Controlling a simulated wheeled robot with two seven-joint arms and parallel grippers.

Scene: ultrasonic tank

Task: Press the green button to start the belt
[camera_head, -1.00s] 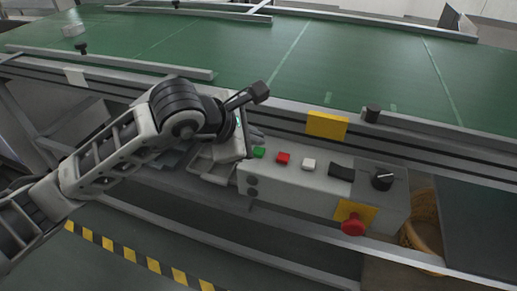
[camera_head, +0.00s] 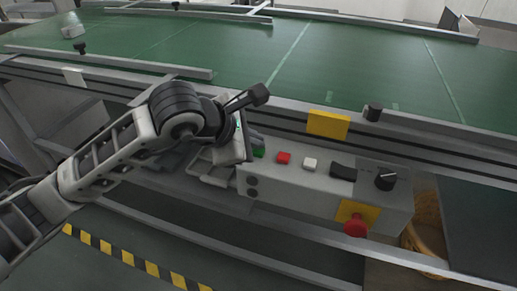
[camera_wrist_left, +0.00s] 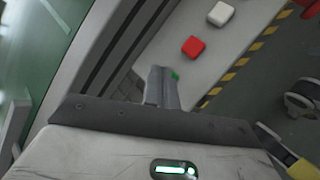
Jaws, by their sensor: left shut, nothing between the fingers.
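The green button (camera_head: 259,153) is at the left end of a grey control box (camera_head: 290,184) on the conveyor's front. My left gripper (camera_head: 258,143) is shut and empty, with its fingertips right at the green button, partly covering it. In the left wrist view, the shut fingers (camera_wrist_left: 162,88) hide most of the green button (camera_wrist_left: 175,75); only a small green edge shows beside the tips. I cannot tell whether they touch it. The green belt (camera_head: 345,65) runs behind the box.
Right of the green button are a red button (camera_head: 283,158), a white button (camera_head: 310,164), a dark switch (camera_head: 343,171) and a black knob (camera_head: 385,180). A red mushroom button (camera_head: 355,228) is on the box's front. A wicker basket (camera_head: 427,220) stands at the right.

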